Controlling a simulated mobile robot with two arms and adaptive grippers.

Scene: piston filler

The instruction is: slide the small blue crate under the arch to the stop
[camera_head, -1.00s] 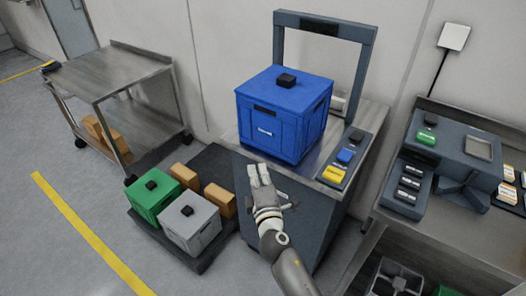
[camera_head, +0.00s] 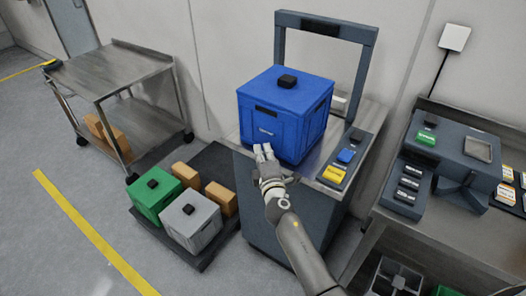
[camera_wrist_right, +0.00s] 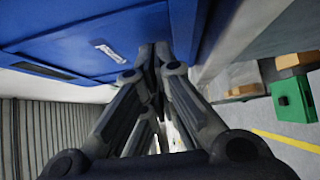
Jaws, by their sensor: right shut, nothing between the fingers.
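The small blue crate (camera_head: 285,115) with a black block on its lid stands on the steel-topped machine (camera_head: 325,172), in front of the dark arch (camera_head: 325,30). My right gripper (camera_head: 264,150) is shut and empty, its fingertips at the crate's near face, low down. In the right wrist view the fingertips (camera_wrist_right: 153,48) are up at the blue crate face (camera_wrist_right: 80,48) beside its white label; whether they press on it I cannot tell. The stop is not clearly seen; the crate hides much of the space behind it. My left gripper is not in view.
A panel with blue and yellow buttons (camera_head: 334,173) lies right of the crate. A green crate (camera_head: 155,195), a grey crate (camera_head: 191,222) and brown boxes stand on a low dark platform at left. A steel cart (camera_head: 105,72) and a workbench (camera_head: 400,232) flank the machine.

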